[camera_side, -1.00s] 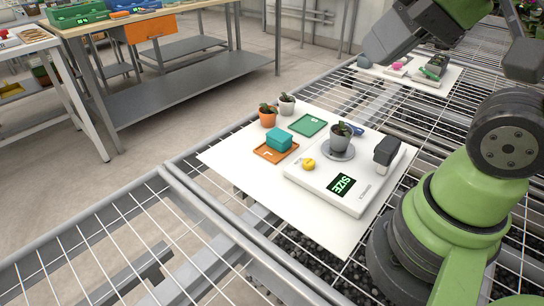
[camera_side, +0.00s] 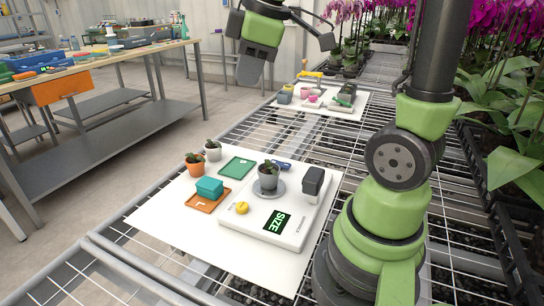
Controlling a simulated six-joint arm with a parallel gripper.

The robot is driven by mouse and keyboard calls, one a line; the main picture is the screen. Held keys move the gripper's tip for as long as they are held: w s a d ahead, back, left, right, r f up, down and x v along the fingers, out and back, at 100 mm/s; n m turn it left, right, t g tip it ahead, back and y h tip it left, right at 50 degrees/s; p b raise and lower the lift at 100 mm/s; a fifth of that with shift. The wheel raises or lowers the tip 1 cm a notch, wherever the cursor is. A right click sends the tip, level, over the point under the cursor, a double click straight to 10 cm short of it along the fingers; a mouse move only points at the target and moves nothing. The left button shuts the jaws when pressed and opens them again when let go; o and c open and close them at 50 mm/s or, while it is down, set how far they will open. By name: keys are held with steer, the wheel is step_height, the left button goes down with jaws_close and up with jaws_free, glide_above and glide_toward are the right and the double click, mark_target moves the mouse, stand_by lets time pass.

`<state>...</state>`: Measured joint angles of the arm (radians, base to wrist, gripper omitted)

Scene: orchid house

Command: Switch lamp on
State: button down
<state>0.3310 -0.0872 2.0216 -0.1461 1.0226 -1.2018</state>
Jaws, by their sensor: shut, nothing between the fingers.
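No part is plainly marked as a lamp, and I cannot tell which one it is. A white panel device (camera_side: 235,238) lies on the near white sheet. My gripper (camera_side: 249,72) is a dark shape at the top, shut and empty, pointing down. It appears high above and behind the panel, well apart from it.
Beside the panel are a teal box (camera_side: 208,188) on an orange tray (camera_side: 192,203), a green tray (camera_side: 237,167), an orange pot (camera_side: 195,163) and a white pot (camera_side: 213,152). A second white sheet (camera_side: 300,111) with items lies behind. Orchids (camera_side: 515,100) crowd the right.

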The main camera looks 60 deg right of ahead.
steer(key=w+d+f+n+g, duration=0.2)
steer(key=w+d+f+n, duration=0.1)
steer(key=d+f+n, duration=0.4)
steer(key=n+g, duration=0.2)
steer(key=n, duration=0.3)
glide_above(280, 165)
steer(key=w, duration=0.2)
step_height(280, 165, down, 5)
steer(key=shift+d+f, duration=0.2)
steer(key=shift+d, duration=0.05)
steer(key=shift+f, duration=0.1)
step_height(280, 165, down, 14)
steer(key=shift+r, duration=0.1)
steer(key=shift+f+g, duration=0.25)
steer(key=shift+g, duration=0.05)
steer(key=shift+s+r, duration=0.1)
